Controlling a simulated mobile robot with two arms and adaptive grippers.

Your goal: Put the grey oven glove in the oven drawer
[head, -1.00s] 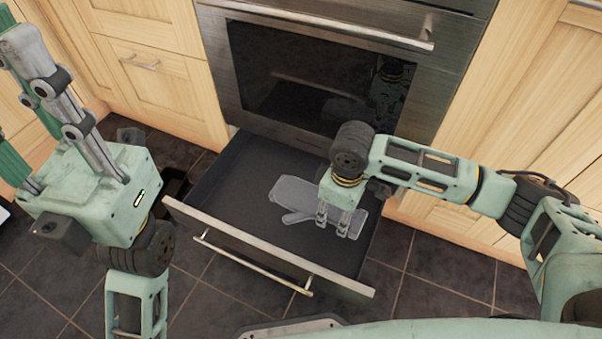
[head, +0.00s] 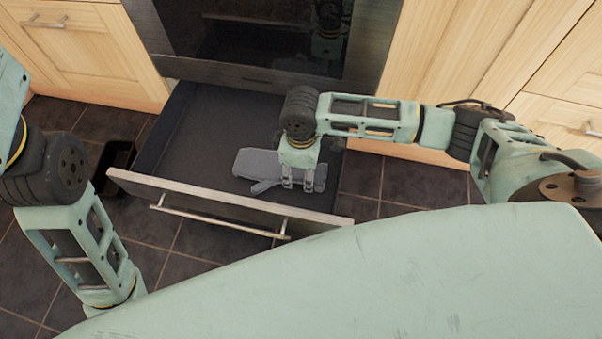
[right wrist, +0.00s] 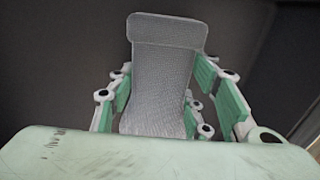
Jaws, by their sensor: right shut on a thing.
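The grey oven glove (head: 257,163) is inside the open oven drawer (head: 205,130), towards its right side. My right gripper (head: 298,186) reaches down into the drawer over the glove and is shut on it. In the right wrist view the glove (right wrist: 163,75) runs between the green fingers, with its cuff end beyond them. Whether the glove touches the drawer floor is hard to tell. My left arm shows at the left edge of the head view, but its gripper is out of the picture.
The drawer front (head: 220,198) with its bar handle (head: 215,220) faces me. The dark oven door (head: 255,40) stands above the drawer. Wooden cabinets (head: 85,50) flank the oven. Much of the drawer's left part is bare. Dark floor tiles surround it.

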